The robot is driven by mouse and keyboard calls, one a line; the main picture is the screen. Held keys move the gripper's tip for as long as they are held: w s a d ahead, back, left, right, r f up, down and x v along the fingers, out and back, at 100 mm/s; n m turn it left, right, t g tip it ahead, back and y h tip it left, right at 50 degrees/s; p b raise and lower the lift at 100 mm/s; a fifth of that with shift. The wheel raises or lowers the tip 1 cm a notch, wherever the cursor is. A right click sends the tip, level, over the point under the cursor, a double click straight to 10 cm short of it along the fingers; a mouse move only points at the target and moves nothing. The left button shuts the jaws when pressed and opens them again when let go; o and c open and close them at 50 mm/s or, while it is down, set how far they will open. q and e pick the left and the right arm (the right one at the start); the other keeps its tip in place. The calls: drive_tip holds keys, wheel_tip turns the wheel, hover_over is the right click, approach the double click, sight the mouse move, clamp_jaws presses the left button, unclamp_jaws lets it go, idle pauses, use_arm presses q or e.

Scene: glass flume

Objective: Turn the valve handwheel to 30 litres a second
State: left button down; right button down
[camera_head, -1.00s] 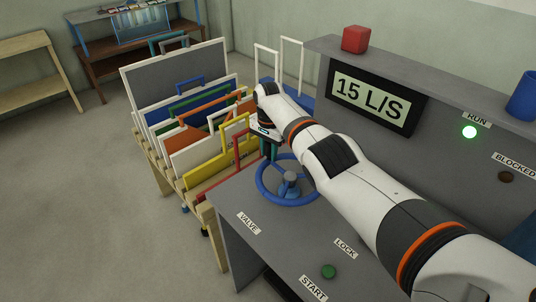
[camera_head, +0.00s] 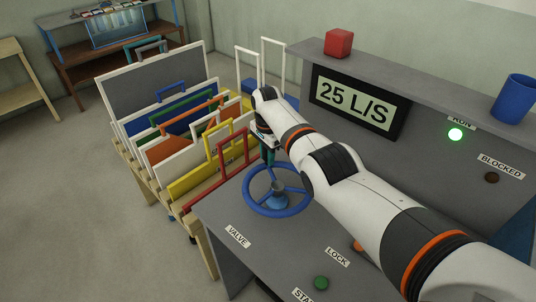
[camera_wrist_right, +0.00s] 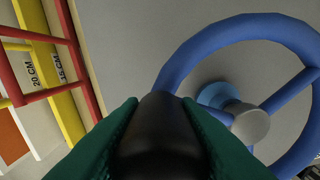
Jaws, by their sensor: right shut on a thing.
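The blue valve handwheel (camera_head: 249,190) lies on the grey console top by the VALVE label (camera_head: 237,236). Its rim also shows in the right wrist view (camera_wrist_right: 196,50). My right gripper (camera_head: 267,154) is at the far side of the rim, partly hidden by its own arm. In the wrist view its green fingers (camera_wrist_right: 160,108) are shut on a black knob (camera_wrist_right: 160,135) at the wheel's rim. The display (camera_head: 352,103) reads 25 L/S. My left gripper is not in view.
The RUN lamp (camera_head: 455,135) glows green; the BLOCKED lamp (camera_head: 491,177) is dark. A green button (camera_head: 321,283) is near the front. A red block (camera_head: 338,42) and blue cup (camera_head: 515,97) stand on the ledge. A rack of coloured frames (camera_head: 160,185) stands close left of the wheel.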

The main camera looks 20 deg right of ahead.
drive_tip(key=shift+w+d+r, duration=0.15)
drive_tip(key=shift+r, duration=0.1)
drive_tip(key=c, duration=1.4)
unclamp_jaws()
drive_tip(key=shift+o, duration=1.4)
drive_tip(key=shift+f, duration=0.1)
drive_tip(key=shift+r, duration=0.45)
wheel_tip(320, 180, up, 11)
drive_tip(key=shift+b, duration=0.85)
drive_tip(key=shift+r, duration=0.1)
